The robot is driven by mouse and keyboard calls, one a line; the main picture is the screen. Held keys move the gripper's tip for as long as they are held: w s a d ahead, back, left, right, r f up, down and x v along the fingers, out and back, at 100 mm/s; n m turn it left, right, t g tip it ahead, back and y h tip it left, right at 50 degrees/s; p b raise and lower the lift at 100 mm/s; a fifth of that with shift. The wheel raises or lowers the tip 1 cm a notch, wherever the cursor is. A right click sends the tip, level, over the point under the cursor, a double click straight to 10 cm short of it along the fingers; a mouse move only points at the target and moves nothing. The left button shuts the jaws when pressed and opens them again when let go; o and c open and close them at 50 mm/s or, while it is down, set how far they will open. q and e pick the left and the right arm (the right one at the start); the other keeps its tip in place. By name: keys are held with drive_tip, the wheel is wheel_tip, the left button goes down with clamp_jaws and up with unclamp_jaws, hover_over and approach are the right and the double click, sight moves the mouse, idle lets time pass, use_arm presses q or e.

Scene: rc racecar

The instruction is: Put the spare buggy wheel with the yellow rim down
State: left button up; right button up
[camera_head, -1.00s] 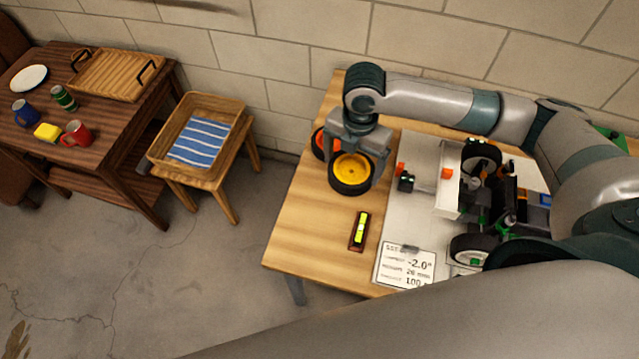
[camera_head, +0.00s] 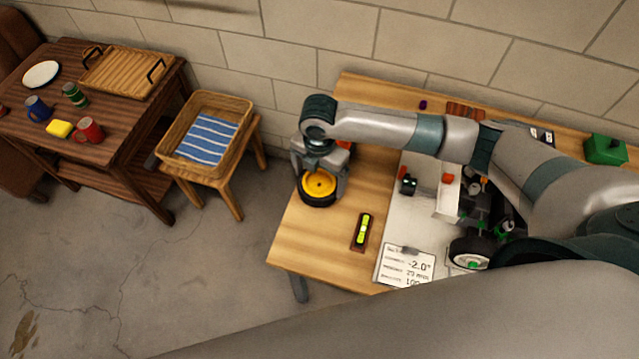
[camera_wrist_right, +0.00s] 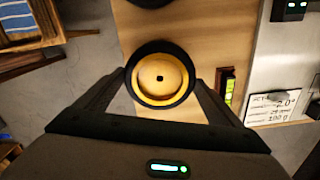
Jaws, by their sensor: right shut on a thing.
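The spare buggy wheel with the yellow rim (camera_head: 319,184) has a black tyre and is near the left edge of the wooden workbench (camera_head: 318,240). My right gripper (camera_head: 322,182) is shut on it from above, one finger on each side of the tyre. The wheel also shows between the fingers in the right wrist view (camera_wrist_right: 160,77), lying flat, rim facing up. I cannot tell whether it touches the bench top. A wheel with an orange-red rim (camera_head: 343,145) is mostly hidden behind my right gripper. My left gripper is not in view.
A spirit level (camera_head: 363,231) lies on the bench beside a white board with a readout card (camera_head: 408,265). The partly hidden buggy (camera_head: 470,225) stands on the board. A stool with a wicker basket (camera_head: 243,112) and a dark table (camera_head: 100,124) stand to the left.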

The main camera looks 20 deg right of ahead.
sight(320, 186)
wheel_tip(320, 186, down, 3)
drive_tip(key=shift+r+p, duration=0.1)
drive_tip(key=shift+p, duration=0.55)
drive_tip(key=shift+f, duration=0.5)
drive_tip(key=shift+f, duration=0.15)
drive_tip(key=o, duration=1)
drive_tip(key=shift+r, duration=0.2)
wheel_tip(320, 186, up, 12)
drive_tip(key=b, duration=0.2)
